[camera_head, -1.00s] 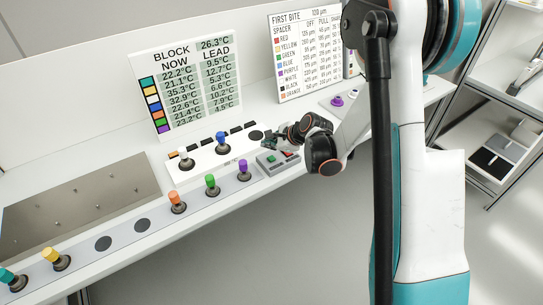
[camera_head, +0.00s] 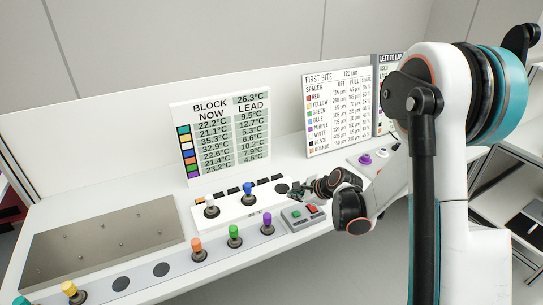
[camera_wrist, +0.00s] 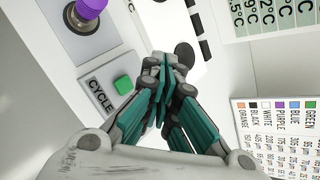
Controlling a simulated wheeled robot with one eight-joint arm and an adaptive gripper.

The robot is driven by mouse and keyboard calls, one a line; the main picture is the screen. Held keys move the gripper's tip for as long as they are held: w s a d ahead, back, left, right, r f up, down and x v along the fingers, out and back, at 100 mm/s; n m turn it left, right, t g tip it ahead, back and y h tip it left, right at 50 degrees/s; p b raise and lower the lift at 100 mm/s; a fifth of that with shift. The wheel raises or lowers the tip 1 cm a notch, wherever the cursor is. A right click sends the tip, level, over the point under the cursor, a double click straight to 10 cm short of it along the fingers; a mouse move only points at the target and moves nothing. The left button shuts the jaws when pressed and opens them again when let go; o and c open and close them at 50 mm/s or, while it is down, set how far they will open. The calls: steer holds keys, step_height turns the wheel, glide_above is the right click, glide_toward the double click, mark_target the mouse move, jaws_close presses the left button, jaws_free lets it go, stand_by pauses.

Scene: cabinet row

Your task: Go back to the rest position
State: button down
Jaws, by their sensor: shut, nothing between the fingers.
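My gripper (camera_head: 309,188) is above the counter at the right part of the work row, close to the grey control box (camera_head: 306,216) with a green and a red button. In the wrist view my gripper (camera_wrist: 161,80) has its teal fingers together with nothing between them. Below it there show the green button (camera_wrist: 123,84) and the CYCLE label (camera_wrist: 101,98), and a purple knob (camera_wrist: 90,8) at the upper left. The gripper appears apart from the box.
Upright boards (camera_head: 222,135) and (camera_head: 337,110) stand behind. A metal plate (camera_head: 105,240) lies left. Shelving (camera_head: 500,220) stands right.

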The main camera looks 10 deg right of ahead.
steer(key=s+a+r+n+h, duration=0.1)
steer(key=s+r+n+h, duration=0.1)
steer(key=s+r+n, duration=1)
steer(key=s+d+r+n+h, duration=0.1)
steer(key=s+r+n, duration=0.3)
steer(key=s, duration=0.6)
steer(key=s+r+n+h, duration=0.1)
steer(key=s+r+n, duration=0.3)
steer(key=s, duration=0.7)
steer(key=shift+d+n+g+h, duration=0.3)
steer(key=shift+d+n+g, duration=0.1)
steer(key=shift+n, duration=0.1)
